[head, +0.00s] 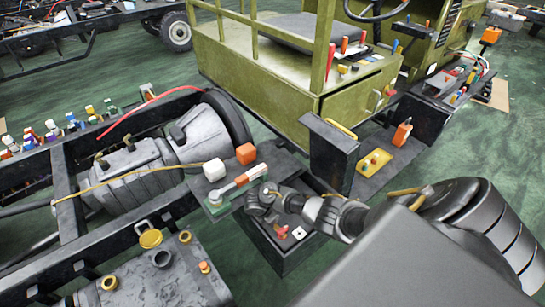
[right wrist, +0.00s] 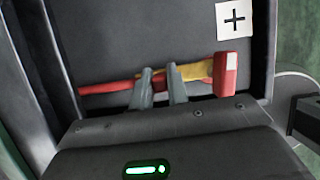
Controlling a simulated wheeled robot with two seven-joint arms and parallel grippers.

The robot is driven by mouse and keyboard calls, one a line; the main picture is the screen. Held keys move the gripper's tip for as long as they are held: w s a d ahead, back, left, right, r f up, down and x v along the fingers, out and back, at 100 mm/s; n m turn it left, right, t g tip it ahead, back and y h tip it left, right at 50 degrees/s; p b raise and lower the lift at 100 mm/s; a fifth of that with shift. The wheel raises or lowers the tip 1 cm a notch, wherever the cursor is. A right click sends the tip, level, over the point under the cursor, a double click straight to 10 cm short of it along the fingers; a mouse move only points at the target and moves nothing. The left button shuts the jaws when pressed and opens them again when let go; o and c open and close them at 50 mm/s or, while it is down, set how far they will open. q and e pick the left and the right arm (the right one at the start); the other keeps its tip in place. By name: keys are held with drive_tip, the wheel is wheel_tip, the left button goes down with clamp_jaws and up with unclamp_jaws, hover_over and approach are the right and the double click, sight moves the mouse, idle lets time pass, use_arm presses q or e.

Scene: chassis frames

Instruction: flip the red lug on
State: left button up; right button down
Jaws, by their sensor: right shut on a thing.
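In the right wrist view, the red lug (right wrist: 226,75) is a red bar with a yellow middle and a red block at its right end. It lies across a dark face below a white label with a plus sign (right wrist: 236,18). My right gripper (right wrist: 161,78) is shut on the bar; its two grey fingers hide part of it. In the head view my right gripper (head: 264,199) is above a dark box, where a small red piece (head: 281,231) shows beside a white square label (head: 299,233). My left gripper is not in view.
A dark upright box (head: 330,150) stands to the right. The engine (head: 135,175) and chassis rails are left. Green floor shows between.

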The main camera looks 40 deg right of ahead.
drive_tip(key=shift+a+m, duration=0.1)
drive_tip(key=shift+m, duration=0.2)
drive_tip(key=c, duration=1.4)
unclamp_jaws()
drive_tip(key=shift+o, duration=0.2)
drive_tip(key=p+v, duration=0.3)
drive_tip(key=v, duration=0.7)
drive_tip(key=shift+r, duration=0.35)
drive_tip(key=shift+a, duration=0.1)
